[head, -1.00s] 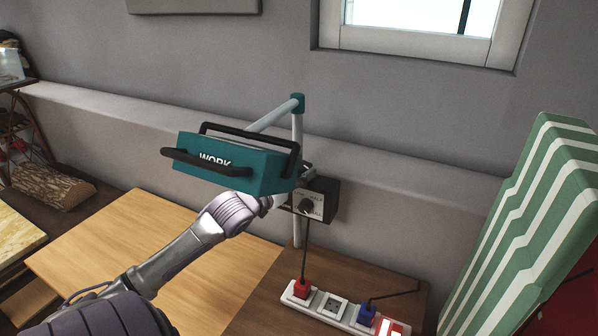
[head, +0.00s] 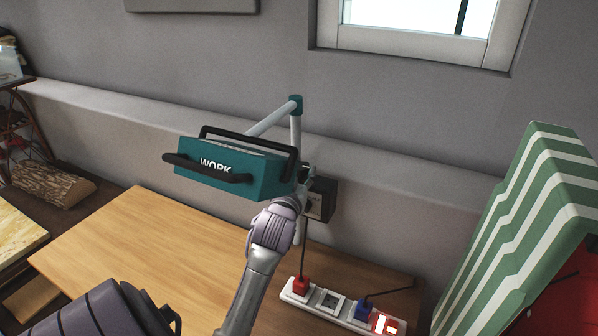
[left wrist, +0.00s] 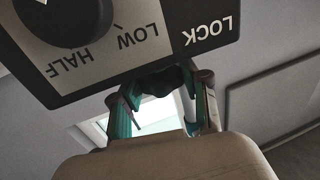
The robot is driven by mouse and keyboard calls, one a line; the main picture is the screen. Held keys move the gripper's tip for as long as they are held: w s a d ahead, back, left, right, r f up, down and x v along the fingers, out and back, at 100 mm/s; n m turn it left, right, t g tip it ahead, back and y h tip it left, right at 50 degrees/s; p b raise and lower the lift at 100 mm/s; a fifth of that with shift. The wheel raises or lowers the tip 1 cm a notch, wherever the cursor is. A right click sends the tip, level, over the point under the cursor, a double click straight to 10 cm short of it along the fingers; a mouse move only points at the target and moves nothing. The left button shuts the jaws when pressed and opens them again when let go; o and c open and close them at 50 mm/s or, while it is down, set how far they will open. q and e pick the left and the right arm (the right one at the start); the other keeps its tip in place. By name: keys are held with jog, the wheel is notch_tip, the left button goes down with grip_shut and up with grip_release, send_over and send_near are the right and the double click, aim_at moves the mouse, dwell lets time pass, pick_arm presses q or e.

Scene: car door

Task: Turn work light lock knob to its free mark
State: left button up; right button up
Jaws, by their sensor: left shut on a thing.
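The teal work light (head: 232,172), marked WORK, hangs from a grey pole (head: 297,130). A dark control box (head: 319,200) is on the pole behind the lamp; its panel shows upside down in the left wrist view (left wrist: 110,45) with LOCK, LOW and HALF labels and a dark dial (left wrist: 65,18). My left gripper (head: 303,183) reaches the pole beside the box. In the left wrist view its fingers (left wrist: 162,92) are shut on a dark piece, apparently the lock knob (left wrist: 165,80), at the panel's edge near LOCK. The knob's mark is hidden. My right gripper is not in view.
A power strip (head: 328,301) with red and blue plugs lies below the box on the wooden bench (head: 140,235). A green-and-white striped item (head: 520,230) stands at the right. The wall (head: 400,130) is close behind the pole. The bench's left part is clear.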

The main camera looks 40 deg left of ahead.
pick_arm(q)
jog(key=shift+n+g+y, duration=0.3)
jog(key=shift+y, duration=0.2)
jog(key=o, duration=1.1)
jog(key=shift+o, duration=0.2)
jog(key=v, duration=0.7)
jog(key=shift+s+d, duration=0.2)
jog(key=shift+s, duration=0.05)
